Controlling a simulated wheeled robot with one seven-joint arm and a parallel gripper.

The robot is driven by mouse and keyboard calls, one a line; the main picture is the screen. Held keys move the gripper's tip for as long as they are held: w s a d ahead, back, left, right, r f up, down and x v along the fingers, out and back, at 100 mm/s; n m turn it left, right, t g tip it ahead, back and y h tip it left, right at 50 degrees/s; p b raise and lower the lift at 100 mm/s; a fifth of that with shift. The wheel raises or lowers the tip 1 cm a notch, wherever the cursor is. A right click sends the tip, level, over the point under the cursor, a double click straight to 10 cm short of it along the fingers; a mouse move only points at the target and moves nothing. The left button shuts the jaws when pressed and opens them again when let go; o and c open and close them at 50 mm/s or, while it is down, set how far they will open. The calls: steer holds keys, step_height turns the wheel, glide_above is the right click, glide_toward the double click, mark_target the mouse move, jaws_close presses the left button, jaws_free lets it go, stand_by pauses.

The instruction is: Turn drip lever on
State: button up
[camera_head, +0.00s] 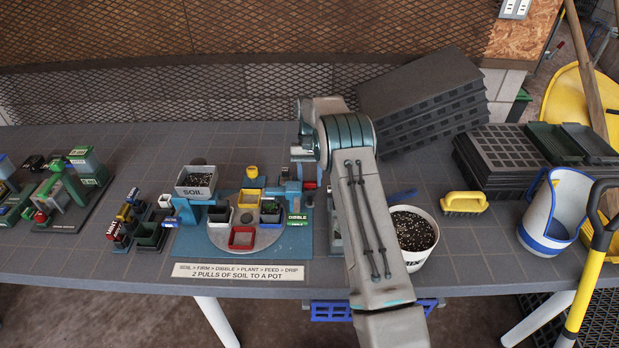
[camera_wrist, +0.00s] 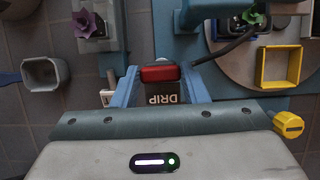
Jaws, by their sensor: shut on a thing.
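The drip lever, a red block (camera_wrist: 160,73), is in the upper middle of the wrist view, just beyond a dark part with the upside-down label DRIP (camera_wrist: 163,98). My gripper (camera_wrist: 160,80) has its two light-blue fingers on either side of the lever and is shut on it. The contact faces are partly hidden by the fingers.
A soil hopper (camera_head: 193,192) stands left of the turntable. A soil-filled white bucket (camera_head: 414,258), a yellow brush (camera_head: 463,202) and a white-blue jug (camera_head: 540,210) are right of my arm. Stacked black trays (camera_head: 420,95) stand behind. In the wrist view a yellow square pot (camera_wrist: 261,68) is nearby.

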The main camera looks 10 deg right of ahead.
steer(key=shift+w+r, duration=0.1)
steer(key=o, duration=1)
steer(key=p+v, duration=0.4)
steer(key=v, duration=0.2)
steer(key=p+v, duration=0.5)
steer(key=v, duration=0.2)
steer(key=shift+r+p, duration=0.3)
steer(key=shift+r, duration=0.1)
steer(key=shift+p, duration=0.6)
